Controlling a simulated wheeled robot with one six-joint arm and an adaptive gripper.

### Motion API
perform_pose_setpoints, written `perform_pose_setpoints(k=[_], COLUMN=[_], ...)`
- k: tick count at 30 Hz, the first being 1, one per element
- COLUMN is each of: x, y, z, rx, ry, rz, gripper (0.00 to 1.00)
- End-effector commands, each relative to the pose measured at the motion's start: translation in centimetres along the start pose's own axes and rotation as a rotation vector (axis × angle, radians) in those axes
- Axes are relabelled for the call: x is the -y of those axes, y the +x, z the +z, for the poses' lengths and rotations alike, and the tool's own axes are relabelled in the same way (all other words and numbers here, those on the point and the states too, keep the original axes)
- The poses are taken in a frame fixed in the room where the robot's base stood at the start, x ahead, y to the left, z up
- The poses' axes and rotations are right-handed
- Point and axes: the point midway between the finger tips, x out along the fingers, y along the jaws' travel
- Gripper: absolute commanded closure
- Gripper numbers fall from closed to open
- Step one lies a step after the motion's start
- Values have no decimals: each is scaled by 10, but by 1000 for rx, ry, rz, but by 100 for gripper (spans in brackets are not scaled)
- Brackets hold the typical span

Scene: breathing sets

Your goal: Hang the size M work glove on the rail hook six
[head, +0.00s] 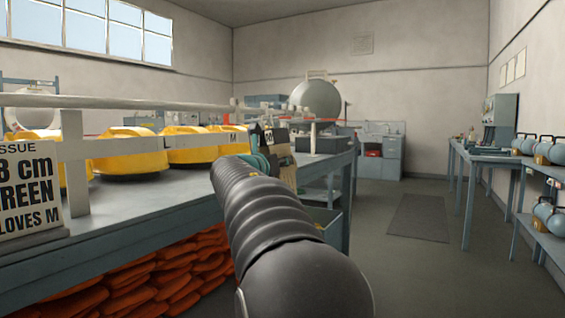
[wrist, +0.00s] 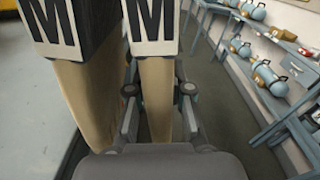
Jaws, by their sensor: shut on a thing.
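My gripper (wrist: 158,100) is shut on a beige work glove (wrist: 75,95) with a dark cuff and white tags marked M. The glove shows as two beige parts, one left of the fingers and one between them. In the head view the glove (head: 289,174) hangs at the end of my arm, by the bench's right end, and my arm partly hides it. A white rail (head: 120,103) on posts runs along the bench. Short pegs show near its far end (head: 234,103); I cannot read hook numbers.
A sign (head: 28,185) reading "8 cm", "GREEN" and "GLOVES M" stands at left. Yellow cases (head: 130,152) sit on the bench (head: 150,215) behind the rail. Orange bundles (head: 170,275) lie below. The floor at right is clear up to shelves with blue cylinders (head: 548,152).

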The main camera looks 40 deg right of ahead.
Motion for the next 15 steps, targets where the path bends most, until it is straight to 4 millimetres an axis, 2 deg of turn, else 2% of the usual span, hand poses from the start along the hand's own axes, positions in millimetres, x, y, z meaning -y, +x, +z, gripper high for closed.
perform_pose_setpoints(k=[11,12,15], x=[0,0,0], y=[0,0,0], z=[0,0,0], rx=[0,0,0], ry=[0,0,0], rz=[0,0,0], gripper=[100,78,53])
